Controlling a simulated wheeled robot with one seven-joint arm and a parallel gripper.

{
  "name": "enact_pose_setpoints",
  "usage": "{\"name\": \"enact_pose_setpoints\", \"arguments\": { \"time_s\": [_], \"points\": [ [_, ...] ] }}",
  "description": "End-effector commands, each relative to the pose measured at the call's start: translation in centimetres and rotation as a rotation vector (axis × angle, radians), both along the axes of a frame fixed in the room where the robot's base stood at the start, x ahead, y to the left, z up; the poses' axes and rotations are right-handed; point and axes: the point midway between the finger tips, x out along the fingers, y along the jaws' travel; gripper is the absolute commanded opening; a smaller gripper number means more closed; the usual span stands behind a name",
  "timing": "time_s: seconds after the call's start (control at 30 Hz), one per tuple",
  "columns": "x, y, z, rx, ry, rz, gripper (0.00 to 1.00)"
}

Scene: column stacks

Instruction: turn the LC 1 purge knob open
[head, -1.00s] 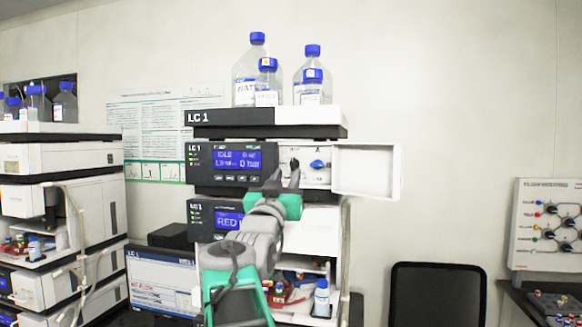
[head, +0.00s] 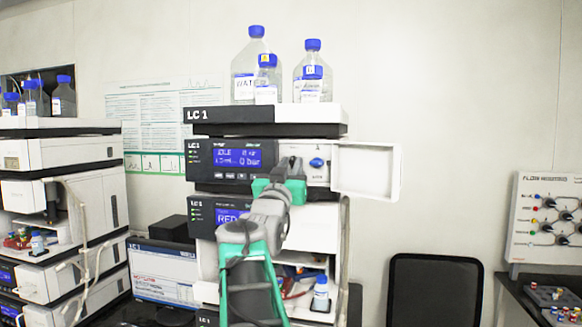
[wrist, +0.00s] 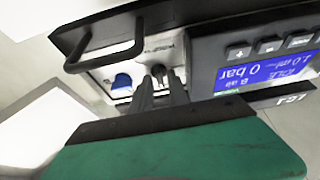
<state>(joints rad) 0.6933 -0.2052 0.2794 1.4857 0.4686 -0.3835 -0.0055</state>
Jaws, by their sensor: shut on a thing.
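The LC 1 stack has a pump module (head: 225,160) with a lit blue display (head: 237,158) reading IDLE and 0 bar. Its white panel carries a blue knob (head: 317,162), also seen in the wrist view (wrist: 121,84), and to that knob's left a small dark knob (wrist: 158,72), which seems to be the purge knob. My gripper (head: 291,166) is at this panel. In the wrist view my gripper's fingers (wrist: 160,90) are shut on the dark knob, beside the blue one. The fingers hide most of the dark knob in the head view, so I cannot tell its angle.
A white door (head: 365,170) stands swung open to the panel's right. Capped bottles (head: 255,70) stand on top of the stack. A dark bar handle (wrist: 105,50) shows close to the fingers in the wrist view. Another stack (head: 60,160) is at the left.

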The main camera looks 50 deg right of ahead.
Motion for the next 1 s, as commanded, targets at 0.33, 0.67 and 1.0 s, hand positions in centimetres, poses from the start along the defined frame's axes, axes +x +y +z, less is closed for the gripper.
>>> {"name": "enact_pose_setpoints", "arguments": {
  "time_s": [0.33, 0.67, 1.0],
  "points": [
    [-0.02, -0.02, -0.07, -0.001, 0.005, -0.001, 0.0],
    [-0.17, -0.08, -0.28, -0.045, 0.104, -0.001, 0.0],
    [-0.41, -0.2, -0.31, -0.158, 0.363, -0.003, 0.0]
  ]
}}
